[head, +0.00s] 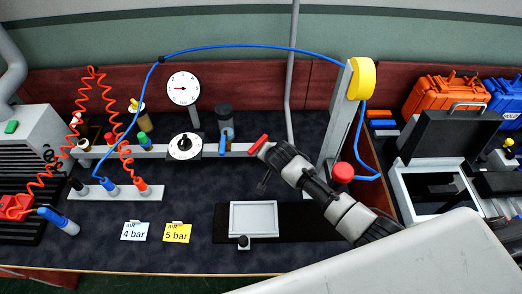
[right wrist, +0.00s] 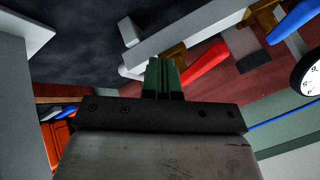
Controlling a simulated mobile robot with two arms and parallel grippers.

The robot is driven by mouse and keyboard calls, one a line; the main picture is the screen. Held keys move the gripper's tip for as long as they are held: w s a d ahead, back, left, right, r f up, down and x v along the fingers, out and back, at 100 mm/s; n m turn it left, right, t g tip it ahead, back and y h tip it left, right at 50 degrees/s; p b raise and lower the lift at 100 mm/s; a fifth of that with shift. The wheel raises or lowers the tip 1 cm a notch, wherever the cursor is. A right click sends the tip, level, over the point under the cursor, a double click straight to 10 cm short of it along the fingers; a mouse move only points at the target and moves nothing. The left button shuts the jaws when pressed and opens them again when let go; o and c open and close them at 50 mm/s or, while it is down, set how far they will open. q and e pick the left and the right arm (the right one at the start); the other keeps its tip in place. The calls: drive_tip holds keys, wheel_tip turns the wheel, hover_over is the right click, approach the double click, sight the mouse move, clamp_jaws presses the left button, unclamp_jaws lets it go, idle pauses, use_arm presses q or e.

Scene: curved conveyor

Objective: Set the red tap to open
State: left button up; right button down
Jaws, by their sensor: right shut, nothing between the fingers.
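The red tap's handle (head: 258,144) sits at the right end of the grey rail and slants up to the right in the head view. In the right wrist view the red handle (right wrist: 206,63) lies just beyond and right of my fingertips. My right gripper (right wrist: 163,66) has its green fingers together with nothing between them. Its fingertips are close beside the handle's near end; I cannot tell whether they touch it. In the head view my right arm reaches in from the lower right, and its wrist end is right at the tap. My left gripper is not in view.
A blue tap handle (head: 227,134) stands left of the red one on the grey rail (head: 208,150). A round gauge (head: 183,89) and a black dial (head: 185,146) are further left. A grey post (head: 336,120) with a red button (head: 343,171) stands to the right.

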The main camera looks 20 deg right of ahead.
sight(258, 144)
drive_tip(key=w+a, duration=0.2)
drive_tip(key=shift+w+a+r, duration=0.15)
drive_tip(key=shift+w+r, duration=0.05)
drive_tip(key=shift+w, duration=0.2)
